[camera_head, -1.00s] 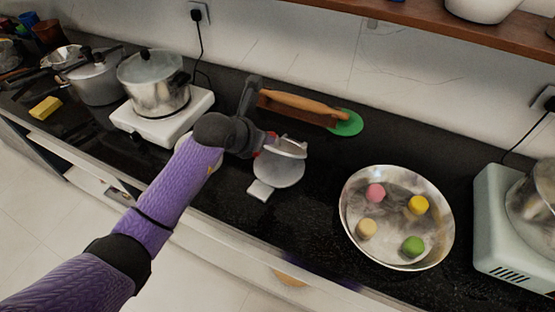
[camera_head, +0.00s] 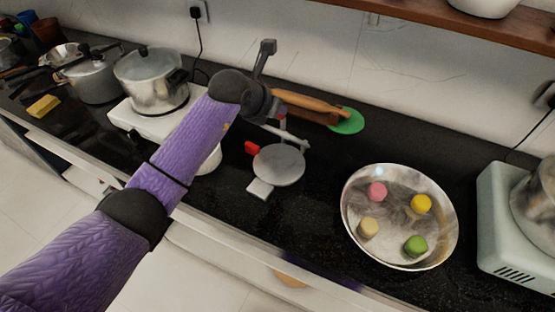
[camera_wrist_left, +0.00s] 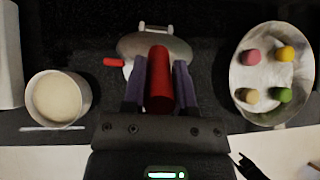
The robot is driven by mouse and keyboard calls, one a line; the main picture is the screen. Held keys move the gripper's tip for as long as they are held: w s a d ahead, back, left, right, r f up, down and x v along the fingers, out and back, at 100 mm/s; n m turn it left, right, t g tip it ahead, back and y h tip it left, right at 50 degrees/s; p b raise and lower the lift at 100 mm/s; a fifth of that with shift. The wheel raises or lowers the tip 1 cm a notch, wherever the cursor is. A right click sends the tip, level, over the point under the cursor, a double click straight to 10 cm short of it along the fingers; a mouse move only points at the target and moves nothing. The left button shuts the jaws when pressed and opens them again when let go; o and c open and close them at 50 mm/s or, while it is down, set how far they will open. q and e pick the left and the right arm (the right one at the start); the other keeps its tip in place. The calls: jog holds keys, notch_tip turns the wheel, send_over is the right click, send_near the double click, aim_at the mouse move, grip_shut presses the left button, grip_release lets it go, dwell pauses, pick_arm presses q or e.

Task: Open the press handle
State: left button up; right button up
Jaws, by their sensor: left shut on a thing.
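The press has a round grey base plate (camera_head: 279,166) on the dark counter, with a pale tab at its front. Its upper plate (camera_head: 284,134) stands raised and nearly edge-on above the base, so the press is open. A red part (camera_head: 252,147) sticks out at the press's left side; it also shows in the left wrist view (camera_wrist_left: 113,62). My left gripper (camera_head: 281,116) is above and behind the base plate. In the left wrist view its two purple fingers (camera_wrist_left: 158,85) are shut on the red handle (camera_wrist_left: 159,78). My right gripper is not in view.
A rolling pin (camera_head: 305,102) and a green disc (camera_head: 346,122) lie behind. A lidded pot (camera_head: 152,82) on a white stove is left. A pale-filled bowl (camera_wrist_left: 57,98) is left of the press.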

pick_arm(q)
jog(key=shift+w+d+r, duration=0.1)
jog(key=shift+w+r, duration=0.05)
jog(key=shift+w, duration=0.05)
jog(key=shift+w+d+r+b, duration=0.15)
jog(key=shift+w+d+b, duration=0.1)
jog(key=shift+w+b, duration=0.25)
jog(key=shift+w+d+r+b, duration=0.1)
jog(key=shift+w+d+b, duration=0.15)
jog(key=shift+w+b, duration=0.25)
jog(key=shift+w+d+r+b, duration=0.2)
jog(key=shift+w+r+b, duration=0.1)
jog(key=shift+w+b, duration=0.15)
jog(key=shift+r, duration=0.1)
